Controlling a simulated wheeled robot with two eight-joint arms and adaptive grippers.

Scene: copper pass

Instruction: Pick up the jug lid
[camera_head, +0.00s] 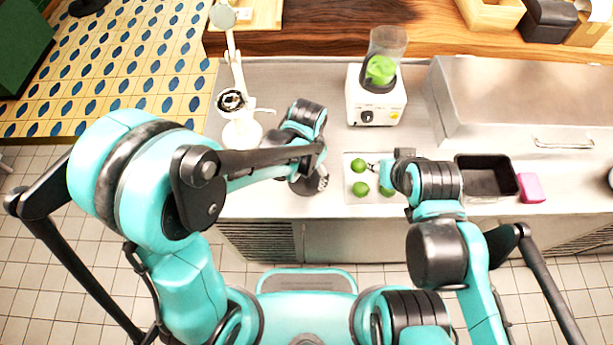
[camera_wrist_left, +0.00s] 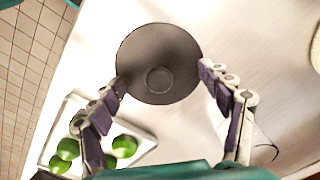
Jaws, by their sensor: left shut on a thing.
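The jug lid (camera_wrist_left: 158,50) is a dark round disc with a small round knob in its middle, seen in the left wrist view. My left gripper (camera_wrist_left: 163,80) has a finger at each side of the lid and is shut on its rim. In the head view my left gripper (camera_head: 318,183) is over the counter, left of the lime tray, and the lid is hard to make out beside it. My right gripper (camera_head: 374,167) is at the lime tray, close to the limes; its finger opening is too small to tell.
A white tray (camera_head: 349,194) holds several limes (camera_head: 360,189). A blender (camera_head: 374,105) with green contents stands behind it. A white juicer or press (camera_head: 241,130) stands at the left. A black bin (camera_head: 487,180) and pink block (camera_head: 531,188) lie at the right.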

